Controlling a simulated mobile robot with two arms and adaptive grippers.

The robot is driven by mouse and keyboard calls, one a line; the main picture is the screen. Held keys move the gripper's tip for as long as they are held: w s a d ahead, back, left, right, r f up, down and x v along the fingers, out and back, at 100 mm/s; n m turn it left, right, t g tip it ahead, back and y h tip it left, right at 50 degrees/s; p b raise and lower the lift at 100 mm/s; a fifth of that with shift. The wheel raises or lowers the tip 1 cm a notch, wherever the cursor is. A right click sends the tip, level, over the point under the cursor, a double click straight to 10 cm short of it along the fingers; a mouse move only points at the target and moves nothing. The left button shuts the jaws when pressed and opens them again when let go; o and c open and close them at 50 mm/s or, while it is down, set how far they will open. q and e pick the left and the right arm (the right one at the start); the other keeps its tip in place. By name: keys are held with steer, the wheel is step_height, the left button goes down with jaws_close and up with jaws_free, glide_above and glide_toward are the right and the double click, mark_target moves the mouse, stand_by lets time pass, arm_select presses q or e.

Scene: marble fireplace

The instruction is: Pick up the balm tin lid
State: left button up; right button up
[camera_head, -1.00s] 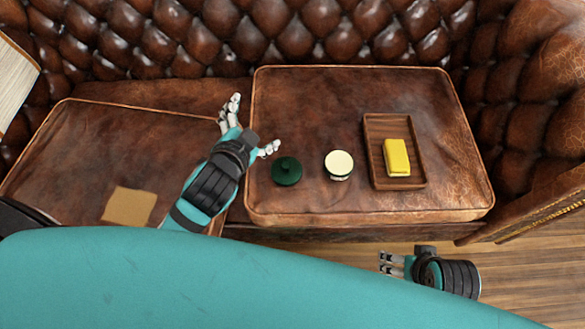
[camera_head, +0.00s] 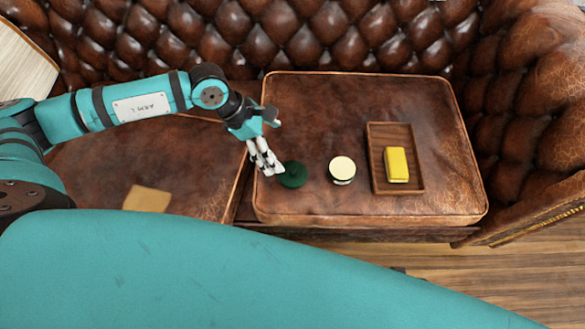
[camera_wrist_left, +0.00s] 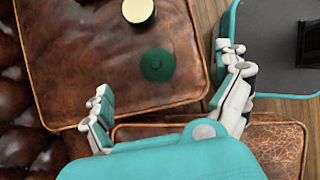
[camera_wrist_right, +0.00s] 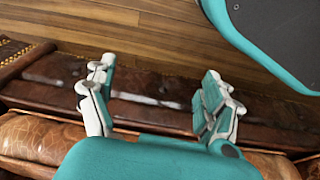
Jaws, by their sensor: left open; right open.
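The balm tin lid, a dark green round disc with a small knob (camera_head: 293,175), lies on the right leather seat cushion. It also shows in the left wrist view (camera_wrist_left: 157,65), ahead of and between the spread fingers. The balm tin (camera_head: 342,169), with a cream top, stands just right of the lid. My left gripper (camera_head: 268,168) is open and empty beside the lid's left side in the head view; I cannot tell whether it touches. My right gripper (camera_wrist_right: 158,85) is open and empty in its own wrist view, over the sofa's front edge, and is not visible in the head view.
A wooden tray (camera_head: 418,160) holding a yellow block (camera_head: 396,164) lies right of the tin. The tufted sofa back (camera_head: 330,35) rises behind. A tan patch (camera_head: 147,199) lies on the left cushion (camera_head: 200,170). The cushion behind the lid is clear.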

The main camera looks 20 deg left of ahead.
arm_select(q)
steer(key=a+f+y, duration=0.1)
steer(key=a, duration=0.2)
steer(key=b, duration=0.2)
glide_toward(291, 168)
steer(key=x, duration=0.5)
steer(key=shift+s+a+f, duration=0.15)
steer(key=shift+f, duration=0.25)
steer(key=b+x, duration=0.1)
steer(key=x, duration=0.4)
steer(key=shift+d, duration=0.3)
steer(key=shift+w+d+f, duration=0.1)
steer(key=shift+w+f, duration=0.1)
steer(key=shift+f, duration=0.05)
arm_select(e)
step_height(291, 168, up, 9)
steer(key=w, duration=0.2)
steer(key=shift+t, duration=0.3)
arm_select(q)
steer(key=shift+c, duration=0.3)
steer(key=c, duration=0.9)
steer(key=shift+r, duration=0.1)
steer(key=shift+c, duration=0.2)
